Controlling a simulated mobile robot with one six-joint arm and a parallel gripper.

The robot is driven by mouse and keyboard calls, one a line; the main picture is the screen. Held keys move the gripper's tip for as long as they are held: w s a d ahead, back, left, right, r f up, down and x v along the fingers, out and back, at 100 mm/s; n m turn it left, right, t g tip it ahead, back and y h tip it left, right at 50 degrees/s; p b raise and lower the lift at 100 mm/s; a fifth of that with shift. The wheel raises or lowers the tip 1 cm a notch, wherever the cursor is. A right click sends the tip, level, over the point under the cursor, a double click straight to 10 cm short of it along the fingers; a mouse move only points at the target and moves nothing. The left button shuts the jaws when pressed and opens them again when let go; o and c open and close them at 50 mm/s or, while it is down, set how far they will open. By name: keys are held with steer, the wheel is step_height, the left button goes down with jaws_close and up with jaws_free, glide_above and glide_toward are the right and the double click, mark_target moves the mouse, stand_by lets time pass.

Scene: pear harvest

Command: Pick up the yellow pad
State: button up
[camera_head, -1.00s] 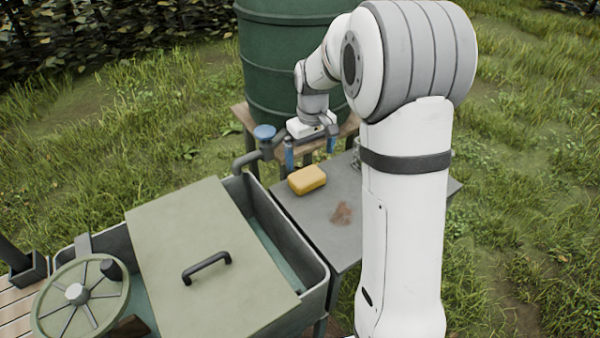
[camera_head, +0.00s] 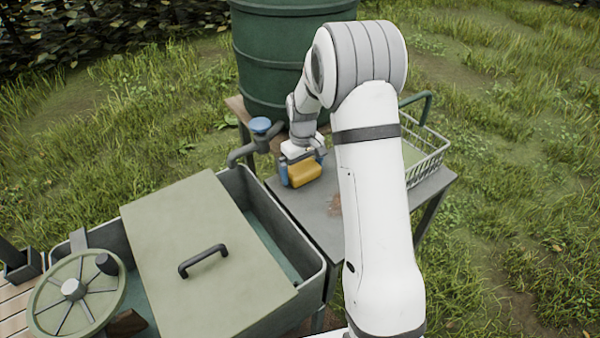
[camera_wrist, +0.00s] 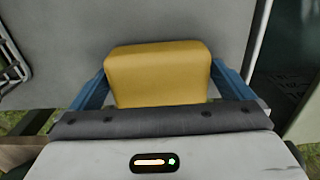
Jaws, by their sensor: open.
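The yellow pad (camera_head: 305,173) lies on the grey side table (camera_head: 290,200), beside the basin. My gripper (camera_head: 302,172) is lowered over it, with a blue finger at its left side and another towards its right. In the wrist view the yellow pad (camera_wrist: 158,75) sits between the two blue fingers of my gripper (camera_wrist: 160,92). The fingers are spread to either side of the pad, close to its edges. The jaws are open, and I cannot tell whether either finger touches it. The pad's near lower part is hidden by the gripper body.
A blue-handled tap (camera_head: 261,126) and a green barrel (camera_head: 285,60) stand close behind my gripper. A wire basket (camera_head: 428,158) is at the table's right. The basin (camera_head: 314,270) with a lid (camera_head: 205,255) is at left. A brown stain (camera_head: 335,205) marks the table.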

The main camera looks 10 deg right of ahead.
steer(key=shift+c, duration=0.2)
steer(key=c, duration=0.7)
steer(key=shift+r, duration=0.15)
step_height(320, 180, up, 28)
steer(key=shift+f+p, duration=0.1)
steer(key=shift+p, duration=0.4)
steer(key=o, duration=0.4)
steer(key=shift+c, duration=1.4)
